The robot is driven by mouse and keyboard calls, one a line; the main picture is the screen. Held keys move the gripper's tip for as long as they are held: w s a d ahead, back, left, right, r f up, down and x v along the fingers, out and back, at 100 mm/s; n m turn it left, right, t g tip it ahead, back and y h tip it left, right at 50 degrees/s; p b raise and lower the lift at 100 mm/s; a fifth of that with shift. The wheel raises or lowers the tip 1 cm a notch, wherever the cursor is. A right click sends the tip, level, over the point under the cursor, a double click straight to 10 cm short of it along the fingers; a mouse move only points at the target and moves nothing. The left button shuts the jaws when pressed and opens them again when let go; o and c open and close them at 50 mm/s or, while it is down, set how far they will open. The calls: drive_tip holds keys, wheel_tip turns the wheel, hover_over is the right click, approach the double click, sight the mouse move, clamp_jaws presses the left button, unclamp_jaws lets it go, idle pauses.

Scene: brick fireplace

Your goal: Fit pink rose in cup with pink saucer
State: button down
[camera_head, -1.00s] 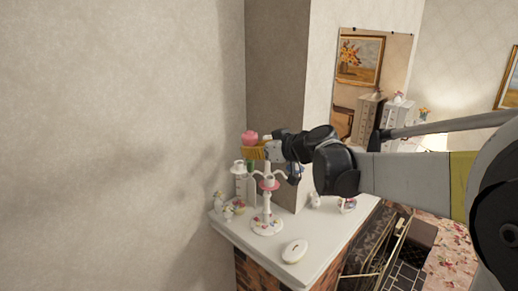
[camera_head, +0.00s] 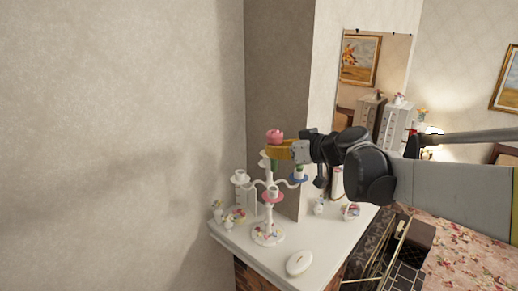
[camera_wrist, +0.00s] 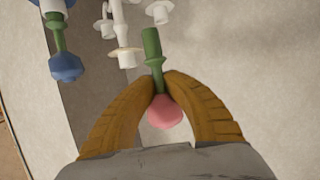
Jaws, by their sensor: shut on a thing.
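My gripper (camera_head: 276,149) is shut on the pink rose (camera_head: 274,134). The bloom sits above the fingers and the green stem hangs below, in front of the top of the white candelabra (camera_head: 268,216). In the wrist view the pink rose (camera_wrist: 165,112) is between the fingers (camera_wrist: 163,82), its stem pointing away toward the white cups. The pink saucer (camera_head: 273,198) with its white cup is on the candelabra's near arm, below the rose and apart from it. I cannot make out the pink saucer in the wrist view.
A blue saucer (camera_head: 299,179) is on the right arm. A blue rose (camera_wrist: 66,68) stands on its green stem in a cup there. A white cup (camera_head: 240,178) is at left. Small ornaments and a white oval box (camera_head: 299,263) lie on the mantel (camera_head: 325,240). Walls stand close behind.

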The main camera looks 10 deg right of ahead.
sight(274, 171)
drive_tip(key=shift+f+b, duration=1.85)
drive_tip(key=shift+f, duration=0.65)
drive_tip(key=shift+f+b, duration=1.65)
drive_tip(key=shift+f, duration=0.1)
drive_tip(key=c, duration=1.4)
unclamp_jaws()
drive_tip(key=shift+c, duration=0.2)
drive_tip(key=shift+s, duration=0.1)
drive_tip(key=v, duration=1.2)
